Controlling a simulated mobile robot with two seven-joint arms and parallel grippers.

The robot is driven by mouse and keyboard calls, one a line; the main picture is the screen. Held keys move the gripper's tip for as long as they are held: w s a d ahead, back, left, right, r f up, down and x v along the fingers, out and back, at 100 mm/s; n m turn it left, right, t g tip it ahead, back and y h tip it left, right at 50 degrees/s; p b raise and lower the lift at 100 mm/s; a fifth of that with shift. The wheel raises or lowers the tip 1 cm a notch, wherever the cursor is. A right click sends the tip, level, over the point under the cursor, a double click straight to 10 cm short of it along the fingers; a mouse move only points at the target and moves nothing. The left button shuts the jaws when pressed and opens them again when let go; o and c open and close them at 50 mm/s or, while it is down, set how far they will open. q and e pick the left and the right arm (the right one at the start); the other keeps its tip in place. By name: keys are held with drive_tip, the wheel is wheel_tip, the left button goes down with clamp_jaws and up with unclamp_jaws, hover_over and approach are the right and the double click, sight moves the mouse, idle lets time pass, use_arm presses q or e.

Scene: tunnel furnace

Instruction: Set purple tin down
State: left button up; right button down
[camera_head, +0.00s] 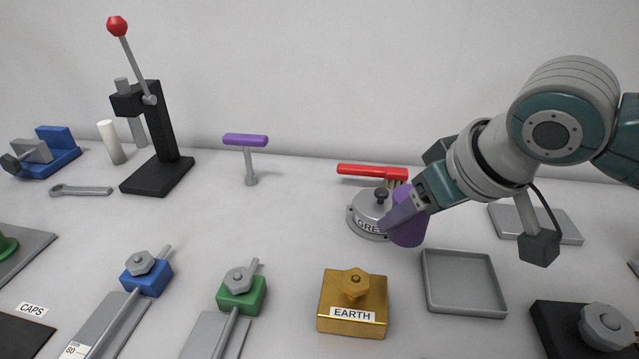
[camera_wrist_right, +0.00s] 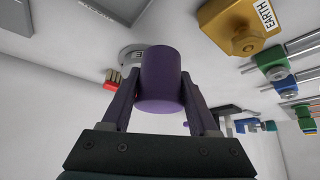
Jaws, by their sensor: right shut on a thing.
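The purple tin (camera_head: 408,229) is a plain cylinder, in the right half of the head view. My right gripper (camera_head: 405,208) is shut on it, one finger showing across its upper left side. In the right wrist view the tin (camera_wrist_right: 162,80) sits between both fingers of the gripper (camera_wrist_right: 160,95). The tin overlaps the right side of a round grey lidded pot (camera_head: 368,215) marked "GRE…", the rest of its label hidden. I cannot tell whether the tin's base touches the table. My left gripper is not in view.
A shallow grey tray (camera_head: 463,307) lies empty to the right front. A gold EARTH block (camera_head: 335,293) stands front left of the tin. A red-handled brush (camera_head: 372,171) lies behind the pot. A flat grey plate (camera_head: 560,226) is at the right. Bare table lies between pot and tray.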

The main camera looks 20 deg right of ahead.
sight(413, 244)
drive_tip(key=shift+f+b, duration=0.65)
drive_tip(key=shift+f, duration=2.45)
drive_tip(key=shift+f, duration=0.15)
drive_tip(key=shift+c, duration=0.8)
unclamp_jaws()
